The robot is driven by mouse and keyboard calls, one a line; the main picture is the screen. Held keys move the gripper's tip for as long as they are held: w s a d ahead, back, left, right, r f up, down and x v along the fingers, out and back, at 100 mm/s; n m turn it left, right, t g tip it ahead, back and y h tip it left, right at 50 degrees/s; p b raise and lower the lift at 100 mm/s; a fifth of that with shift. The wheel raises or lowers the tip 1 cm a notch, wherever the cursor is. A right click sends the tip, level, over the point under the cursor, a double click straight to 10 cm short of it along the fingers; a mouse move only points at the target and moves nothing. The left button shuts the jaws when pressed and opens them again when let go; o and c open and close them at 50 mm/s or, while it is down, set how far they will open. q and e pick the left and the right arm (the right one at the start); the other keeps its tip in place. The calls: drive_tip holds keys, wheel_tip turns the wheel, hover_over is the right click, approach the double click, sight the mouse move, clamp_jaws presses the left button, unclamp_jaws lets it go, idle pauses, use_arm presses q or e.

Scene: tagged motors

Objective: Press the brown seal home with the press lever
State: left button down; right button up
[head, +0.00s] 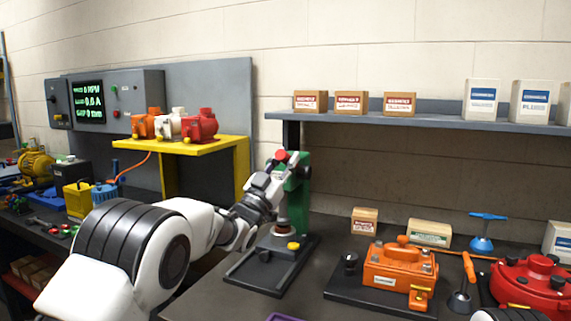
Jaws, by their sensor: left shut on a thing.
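The press has a green column (300,195) on a dark base plate (262,272). Its lever has a red knob (281,155) at the top. My left gripper (284,170) is at the lever just below the knob and is shut on it. A small brown part, which looks like the brown seal (283,229), sits low in the press above a grey round housing (278,241). My left wrist partly covers the press, and I cannot tell how deep the seal sits. My right gripper is not in view.
An orange motor (399,268) stands on a dark plate right of the press. A red round housing (530,285) is at the far right. A yellow stand (180,147) with several small motors is behind on the left. A shelf (430,120) with boxes runs above.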

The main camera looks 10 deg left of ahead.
use_arm(q)
drive_tip(key=c, duration=0.9)
unclamp_jaws()
drive_tip(key=shift+w+d+f, duration=0.1)
drive_tip(key=shift+w+d, duration=0.05)
